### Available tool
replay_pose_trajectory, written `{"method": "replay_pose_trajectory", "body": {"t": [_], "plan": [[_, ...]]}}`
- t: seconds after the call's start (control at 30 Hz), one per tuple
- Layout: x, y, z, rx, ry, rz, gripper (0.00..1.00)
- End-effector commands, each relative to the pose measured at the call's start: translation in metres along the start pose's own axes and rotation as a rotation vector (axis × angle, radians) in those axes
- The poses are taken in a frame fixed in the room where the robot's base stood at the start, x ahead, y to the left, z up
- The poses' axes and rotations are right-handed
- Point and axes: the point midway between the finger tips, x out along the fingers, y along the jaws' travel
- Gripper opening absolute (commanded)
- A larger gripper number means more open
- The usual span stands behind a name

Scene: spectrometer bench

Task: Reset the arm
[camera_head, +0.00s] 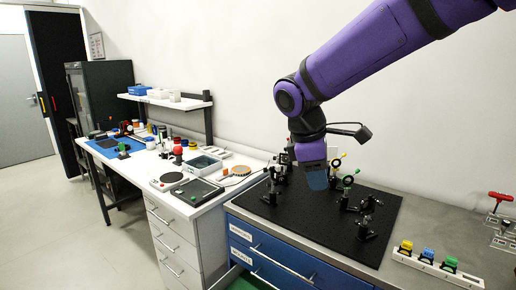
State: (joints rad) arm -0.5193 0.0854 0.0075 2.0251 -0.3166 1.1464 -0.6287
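My purple arm comes in from the top right and bends down at the elbow-like joint over the black optical breadboard (385,225). My gripper (317,180) points down above the breadboard, among the black optical posts. Its fingers do not show clearly, so I cannot tell whether they are open or shut. Nothing is seen held in it. Black posts and mounts (364,228) stand on the breadboard near and below it; some are partly hidden behind my gripper.
A blue drawer cabinet (290,262) supports the breadboard; a lower drawer (245,281) appears pulled out. A white rack (438,267) with yellow, blue and green pieces sits right, near a red-handled tool (500,197). A cluttered white bench (208,205) stands left. Floor is free farther left.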

Motion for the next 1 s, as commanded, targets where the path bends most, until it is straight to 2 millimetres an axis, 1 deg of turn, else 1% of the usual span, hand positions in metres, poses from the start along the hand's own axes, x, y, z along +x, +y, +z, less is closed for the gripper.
{"method": "replay_pose_trajectory", "body": {"t": [0.03, 0.2, 0.3, 0.37, 0.4, 0.5, 0.7, 0.8, 0.9, 1.0], "plan": [[-0.006, -0.003, 0.021, 0.07, 0.027, 0.002, 0.36], [-0.017, -0.018, 0.078, 0.31, 0.118, 0.003, 0.36], [-0.022, -0.031, 0.108, 0.451, 0.171, 0.003, 0.36], [-0.024, -0.04, 0.125, 0.535, 0.203, 0.003, 0.36], [-0.025, -0.046, 0.136, 0.592, 0.224, 0.003, 0.36], [-0.025, -0.063, 0.161, 0.731, 0.277, 0.004, 0.36], [-0.023, -0.1, 0.202, 1.007, 0.387, 0.007, 0.36], [-0.019, -0.119, 0.216, 1.132, 0.438, 0.007, 0.36], [-0.016, -0.133, 0.226, 1.233, 0.481, 0.009, 0.36], [-0.012, -0.143, 0.231, 1.301, 0.51, 0.008, 0.36]]}}
